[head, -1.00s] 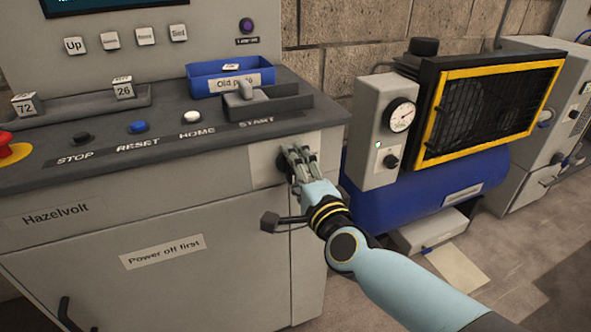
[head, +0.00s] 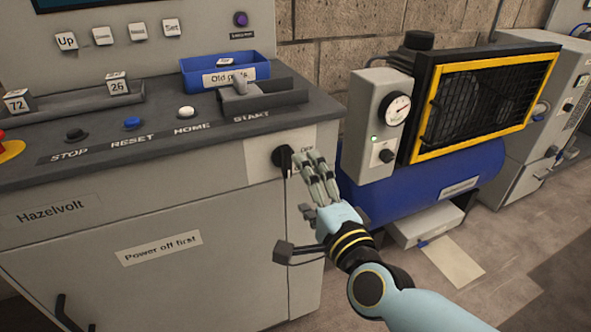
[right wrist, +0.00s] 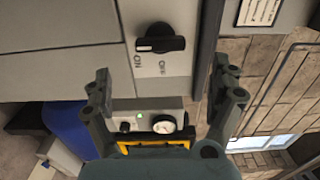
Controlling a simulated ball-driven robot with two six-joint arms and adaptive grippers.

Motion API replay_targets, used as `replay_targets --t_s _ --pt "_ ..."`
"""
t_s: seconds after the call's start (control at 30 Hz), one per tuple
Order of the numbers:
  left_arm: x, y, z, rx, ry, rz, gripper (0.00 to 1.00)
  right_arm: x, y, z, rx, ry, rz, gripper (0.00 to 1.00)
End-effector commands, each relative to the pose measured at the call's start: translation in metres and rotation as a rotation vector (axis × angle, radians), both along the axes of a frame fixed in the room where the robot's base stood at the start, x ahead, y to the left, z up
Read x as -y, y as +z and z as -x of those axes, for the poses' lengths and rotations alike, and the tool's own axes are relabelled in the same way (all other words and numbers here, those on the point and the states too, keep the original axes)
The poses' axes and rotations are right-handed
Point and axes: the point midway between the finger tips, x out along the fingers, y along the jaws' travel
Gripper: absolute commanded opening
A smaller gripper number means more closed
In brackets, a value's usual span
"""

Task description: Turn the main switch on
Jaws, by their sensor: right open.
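The main switch (head: 283,157) is a black rotary knob on a pale plate at the cabinet's upper right corner. In the right wrist view the knob (right wrist: 160,42) lies crosswise, its white-marked end pointing left, close to the word ON; OFF is printed farther right. My right gripper (head: 318,178) is open and empty, just right of the knob in the head view and apart from it. In the right wrist view its two fingers (right wrist: 168,95) are spread, with the knob beyond them and not between them. My left gripper is not in view.
A blue compressor (head: 420,190) with a gauge box (head: 375,120) stands right of the cabinet. A cabinet handle (head: 65,312) sticks out low at the left.

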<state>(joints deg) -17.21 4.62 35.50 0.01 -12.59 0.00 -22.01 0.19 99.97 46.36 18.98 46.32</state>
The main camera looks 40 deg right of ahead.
Motion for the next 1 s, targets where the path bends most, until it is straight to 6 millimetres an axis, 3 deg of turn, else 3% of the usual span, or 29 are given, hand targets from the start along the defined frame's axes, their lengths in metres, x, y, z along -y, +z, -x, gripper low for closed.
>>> replay_targets --t_s 0.13,0.33,0.9,1.0 --pt "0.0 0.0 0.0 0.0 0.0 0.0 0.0 -0.007 0.0 0.029 -0.002 -0.001 0.0 0.92" --pt "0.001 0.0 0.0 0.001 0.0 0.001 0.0 -0.011 0.0 0.046 0.0 0.0 0.0 0.92" --pt "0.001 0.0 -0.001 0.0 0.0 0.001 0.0 -0.012 0.0 0.048 0.001 0.0 -0.001 0.92" --pt "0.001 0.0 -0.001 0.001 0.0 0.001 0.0 -0.01 0.008 0.038 0.022 0.004 0.004 0.92"
